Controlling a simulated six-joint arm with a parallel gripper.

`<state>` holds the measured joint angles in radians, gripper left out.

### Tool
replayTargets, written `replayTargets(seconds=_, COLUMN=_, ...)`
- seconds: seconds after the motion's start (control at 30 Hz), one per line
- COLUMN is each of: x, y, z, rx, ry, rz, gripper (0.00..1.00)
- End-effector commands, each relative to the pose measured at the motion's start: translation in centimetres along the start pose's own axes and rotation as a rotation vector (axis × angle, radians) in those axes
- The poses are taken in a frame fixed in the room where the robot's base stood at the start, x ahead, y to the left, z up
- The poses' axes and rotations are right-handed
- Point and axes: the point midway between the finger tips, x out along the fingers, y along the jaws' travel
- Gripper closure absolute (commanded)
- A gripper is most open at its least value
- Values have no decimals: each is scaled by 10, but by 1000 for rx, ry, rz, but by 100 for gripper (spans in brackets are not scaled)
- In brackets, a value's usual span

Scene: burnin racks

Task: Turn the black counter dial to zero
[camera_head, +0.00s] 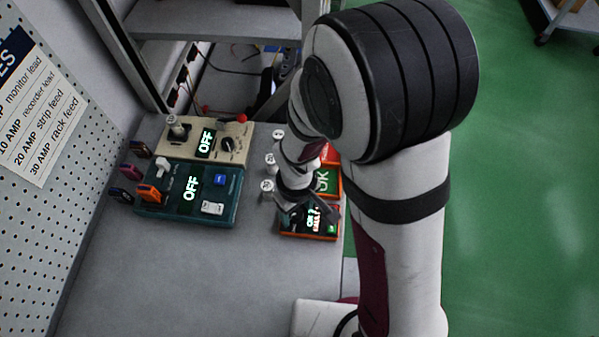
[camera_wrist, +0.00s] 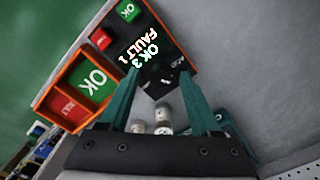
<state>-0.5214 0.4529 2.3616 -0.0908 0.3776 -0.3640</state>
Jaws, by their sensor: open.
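The counter (camera_head: 318,222) is a black panel in an orange frame on the grey bench, partly hidden by my arm in the head view. In the wrist view the counter panel (camera_wrist: 135,45) reads "OK 3" and "FAULT 1", with a green OK button (camera_wrist: 128,11) and a red button (camera_wrist: 102,38). A black dial (camera_wrist: 158,82) appears low on the panel near small white lettering; its pointer setting is too small to read. My gripper (camera_wrist: 160,76) is open, its teal fingers on either side of the dial area. I cannot tell whether they touch it. My gripper (camera_head: 300,205) also shows over the counter.
A green OK tray (camera_head: 327,181) and a red fault tray (camera_head: 331,153) adjoin the counter. White cylinders (camera_head: 267,186) stand close to its left. A teal box (camera_head: 225,212) and beige box (camera_head: 236,130), both showing OFF, sit further left. The front bench is clear.

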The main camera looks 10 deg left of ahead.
Motion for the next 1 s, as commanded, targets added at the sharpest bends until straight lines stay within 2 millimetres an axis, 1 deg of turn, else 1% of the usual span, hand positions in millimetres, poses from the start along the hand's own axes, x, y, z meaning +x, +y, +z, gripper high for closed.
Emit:
replayTargets(seconds=0.1, x=0, y=0, z=0, rx=0, ry=0, rz=0, gripper=36)
replayTargets(seconds=0.13, x=0, y=0, z=0, rx=0, ry=0, rz=0, gripper=40)
replayTargets(seconds=0.27, x=0, y=0, z=0, rx=0, ry=0, rz=0, gripper=63)
replayTargets(seconds=0.3, x=0, y=0, z=0, rx=0, ry=0, rz=0, gripper=70)
replayTargets(seconds=0.37, x=0, y=0, z=0, rx=0, ry=0, rz=0, gripper=81)
replayTargets(seconds=0.4, x=0, y=0, z=0, rx=0, ry=0, rz=0, gripper=88)
replayTargets(seconds=0.47, x=0, y=0, z=0, rx=0, ry=0, rz=0, gripper=99)
replayTargets(seconds=0.77, x=-1, y=0, z=0, rx=10, ry=-1, rz=0, gripper=100)
replayTargets(seconds=1.0, x=0, y=0, z=0, rx=104, ry=-1, rz=1, gripper=100)
